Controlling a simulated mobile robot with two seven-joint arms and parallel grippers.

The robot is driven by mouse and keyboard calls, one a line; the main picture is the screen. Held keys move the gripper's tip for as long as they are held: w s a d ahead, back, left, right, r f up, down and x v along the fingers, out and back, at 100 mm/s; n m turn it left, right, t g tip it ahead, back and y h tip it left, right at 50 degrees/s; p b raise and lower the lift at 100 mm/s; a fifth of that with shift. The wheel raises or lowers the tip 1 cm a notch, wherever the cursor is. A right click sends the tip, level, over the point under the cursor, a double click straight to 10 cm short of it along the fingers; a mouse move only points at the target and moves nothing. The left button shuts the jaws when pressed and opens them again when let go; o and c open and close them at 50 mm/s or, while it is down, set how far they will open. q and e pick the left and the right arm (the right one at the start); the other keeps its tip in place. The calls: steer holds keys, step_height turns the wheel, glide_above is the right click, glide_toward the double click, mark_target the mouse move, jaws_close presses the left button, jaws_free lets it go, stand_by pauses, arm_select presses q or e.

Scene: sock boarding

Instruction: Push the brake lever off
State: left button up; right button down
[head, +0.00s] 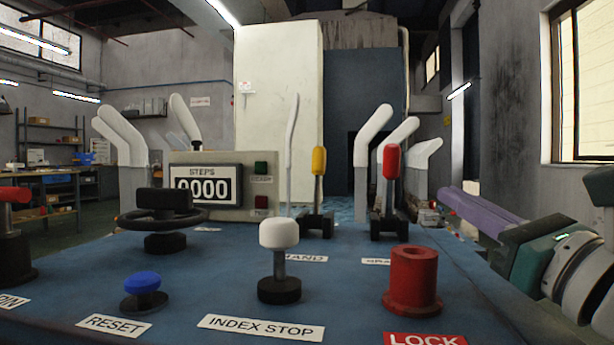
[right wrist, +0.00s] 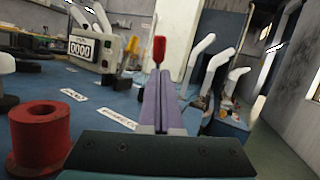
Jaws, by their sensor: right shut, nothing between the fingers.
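The brake lever (head: 390,185) has a red grip on a dark post and stands upright on a black base at the back right of the blue panel. A partly hidden label lies in front of it. In the right wrist view its red grip (right wrist: 159,50) shows straight beyond my fingertips, its lower part hidden by them. My right gripper (head: 442,192) has purple fingers, shut and empty, to the right of the lever with a gap in the head view. It also shows in the right wrist view (right wrist: 158,78). My left gripper is not in view.
A yellow-gripped hand lever (head: 318,175) stands left of the brake lever. A red lock collar (head: 413,280), a white index stop knob (head: 279,235) and a blue reset button (head: 143,283) stand nearer. White foot forms (head: 372,135) rise behind the panel.

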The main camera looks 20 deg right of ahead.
mark_target(397, 165)
steer(key=x, duration=0.9)
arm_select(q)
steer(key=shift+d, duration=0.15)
arm_select(e)
steer(key=shift+w+r, duration=0.15)
steer(key=shift+w, duration=0.4)
